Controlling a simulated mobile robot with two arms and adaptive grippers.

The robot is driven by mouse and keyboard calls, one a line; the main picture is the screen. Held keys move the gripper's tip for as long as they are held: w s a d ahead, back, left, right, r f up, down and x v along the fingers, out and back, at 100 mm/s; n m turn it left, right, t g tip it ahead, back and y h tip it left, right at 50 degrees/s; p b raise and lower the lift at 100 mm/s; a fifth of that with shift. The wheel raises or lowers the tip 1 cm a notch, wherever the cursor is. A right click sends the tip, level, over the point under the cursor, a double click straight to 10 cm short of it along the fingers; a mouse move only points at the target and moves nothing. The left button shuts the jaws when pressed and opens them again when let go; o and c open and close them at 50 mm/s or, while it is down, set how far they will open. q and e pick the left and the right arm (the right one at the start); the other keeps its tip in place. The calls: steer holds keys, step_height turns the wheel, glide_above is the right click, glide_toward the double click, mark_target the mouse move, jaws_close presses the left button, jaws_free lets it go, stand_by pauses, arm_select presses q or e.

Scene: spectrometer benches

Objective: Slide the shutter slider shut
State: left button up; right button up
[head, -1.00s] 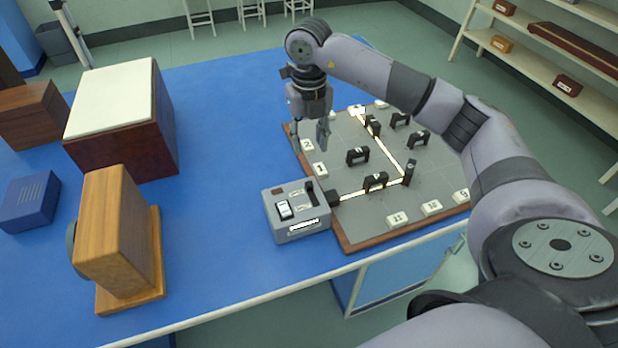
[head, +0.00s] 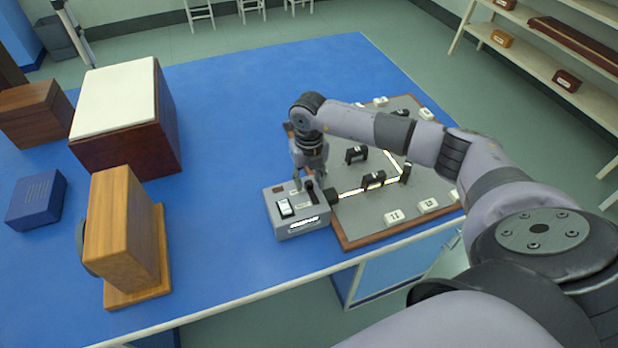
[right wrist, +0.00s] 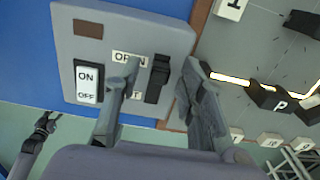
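The grey shutter box (head: 302,228) stands on the blue table at the left edge of the optics board; it also shows in the right wrist view (right wrist: 70,35). Its black shutter slider (right wrist: 160,66) sits near the OPEN label, at the upper end of its slot. The lower label is partly hidden by a finger. My right gripper (right wrist: 162,68) is open, with one finger on each side of the slider and a gap visible. My left gripper (right wrist: 43,126) shows small at the lower left of the right wrist view; its opening is unclear.
An ON/OFF switch (right wrist: 87,82) is beside the slider. The optics board (head: 360,225) carries a lit beam path, black holders and numbered white blocks. A wooden instrument (head: 125,225) and a white-topped box (head: 115,100) stand left. The table between is clear.

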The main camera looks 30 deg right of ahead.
jaws_close()
stand_by(0.3)
stand_by(0.5)
